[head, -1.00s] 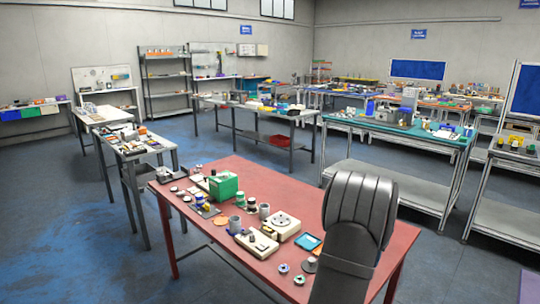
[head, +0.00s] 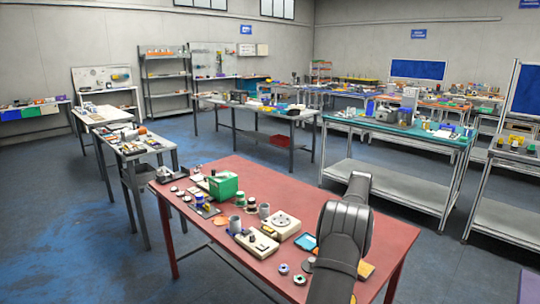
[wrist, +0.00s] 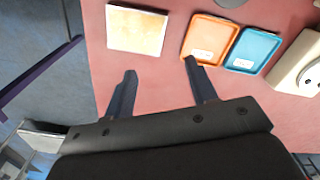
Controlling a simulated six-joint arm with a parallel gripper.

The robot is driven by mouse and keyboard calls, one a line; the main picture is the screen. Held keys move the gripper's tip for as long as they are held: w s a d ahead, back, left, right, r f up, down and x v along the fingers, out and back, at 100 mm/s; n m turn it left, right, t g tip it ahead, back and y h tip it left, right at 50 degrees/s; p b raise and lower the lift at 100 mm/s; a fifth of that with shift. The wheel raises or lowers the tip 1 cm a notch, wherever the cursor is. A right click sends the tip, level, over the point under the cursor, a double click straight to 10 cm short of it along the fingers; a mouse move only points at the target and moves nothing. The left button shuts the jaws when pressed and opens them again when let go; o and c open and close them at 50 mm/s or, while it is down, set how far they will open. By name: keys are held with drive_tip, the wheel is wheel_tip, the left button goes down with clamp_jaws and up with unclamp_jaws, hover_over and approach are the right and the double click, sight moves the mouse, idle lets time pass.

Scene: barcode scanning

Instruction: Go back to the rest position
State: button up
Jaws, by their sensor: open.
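My gripper (wrist: 158,80) shows in the wrist view with its two dark fingers spread apart and nothing between them. It is above the red table (wrist: 140,72), near the table's edge. In the head view my dark arm rises over the right front part of the red table (head: 225,240), and the fingers are hidden there. A tan square pad (wrist: 136,30) lies just beyond the fingers in the wrist view. An orange tray (wrist: 210,38) and a blue tray (wrist: 252,50) lie side by side to its right.
A white device (wrist: 300,65) stands right of the trays. In the head view, a green box (head: 223,186), grey cups (head: 235,223), a white round-topped device (head: 280,226) and small parts crowd the table's left and middle. A teal-topped bench (head: 400,130) stands behind.

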drive_tip(key=shift+w+a+f, duration=0.1)
drive_tip(key=shift+w+f, duration=0.25)
drive_tip(key=shift+f, duration=0.35)
drive_tip(key=shift+o, duration=0.2)
drive_tip(key=o, duration=1)
drive_tip(key=s+a+r+n, duration=0.3)
drive_tip(key=s+r+n, duration=0.35)
drive_tip(key=s, duration=0.35)
drive_tip(key=s+a+r+n, duration=0.3)
drive_tip(key=s+r+n, duration=0.3)
drive_tip(key=s+r, duration=0.3)
drive_tip(key=f, duration=0.7)
drive_tip(key=s+f, duration=0.1)
drive_tip(key=f, duration=0.3)
drive_tip(key=shift+a+f, duration=0.1)
drive_tip(key=shift+a, duration=0.05)
